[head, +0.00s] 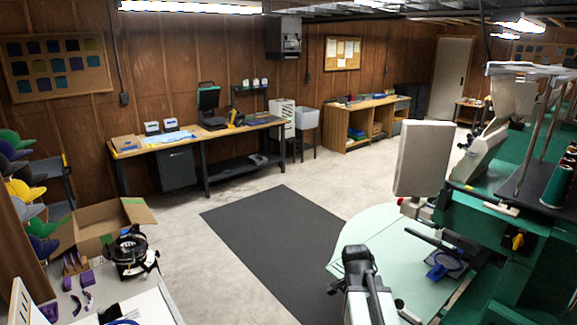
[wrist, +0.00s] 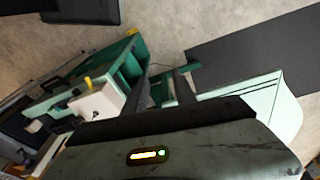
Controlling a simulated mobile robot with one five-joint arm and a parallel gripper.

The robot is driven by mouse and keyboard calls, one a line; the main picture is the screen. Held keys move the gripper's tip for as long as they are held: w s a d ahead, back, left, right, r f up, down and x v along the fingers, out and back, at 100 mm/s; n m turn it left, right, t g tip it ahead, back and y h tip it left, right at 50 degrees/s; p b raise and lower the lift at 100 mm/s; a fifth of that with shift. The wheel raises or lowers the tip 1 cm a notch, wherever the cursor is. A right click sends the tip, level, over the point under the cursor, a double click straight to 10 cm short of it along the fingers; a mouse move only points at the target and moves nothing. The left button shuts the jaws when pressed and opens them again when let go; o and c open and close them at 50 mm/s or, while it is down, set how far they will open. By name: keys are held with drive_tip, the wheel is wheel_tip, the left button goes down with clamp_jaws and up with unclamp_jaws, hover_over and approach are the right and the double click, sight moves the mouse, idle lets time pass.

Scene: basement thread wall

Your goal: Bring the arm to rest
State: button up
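My arm (head: 361,288) rises at the bottom centre of the head view, in front of the pale green round table of the embroidery machine. My gripper (wrist: 162,88) shows in the wrist view as two dark fingers beyond the grey wrist housing. The fingers stand apart and nothing shows between them. The fingertips are not clear in the head view. In the wrist view the fingers point toward the green machine and the floor.
The embroidery machine (head: 470,235) stands close on the right, with a blue hoop (head: 443,266) on its table. A worktop at lower left holds a black cap frame (head: 131,250) beside an open carton (head: 98,226). A dark mat (head: 275,232) lies on open floor. Benches line the back wall.

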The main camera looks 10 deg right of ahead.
drive_tip(key=a+f+n+y+b, duration=0.1)
drive_tip(key=a+f+n, duration=0.1)
drive_tip(key=a+n, duration=1.2)
drive_tip(key=a, duration=0.4)
drive_tip(key=shift+a+n+y, duration=0.2)
drive_tip(key=shift+n+y, duration=0.1)
drive_tip(key=shift+d, duration=0.1)
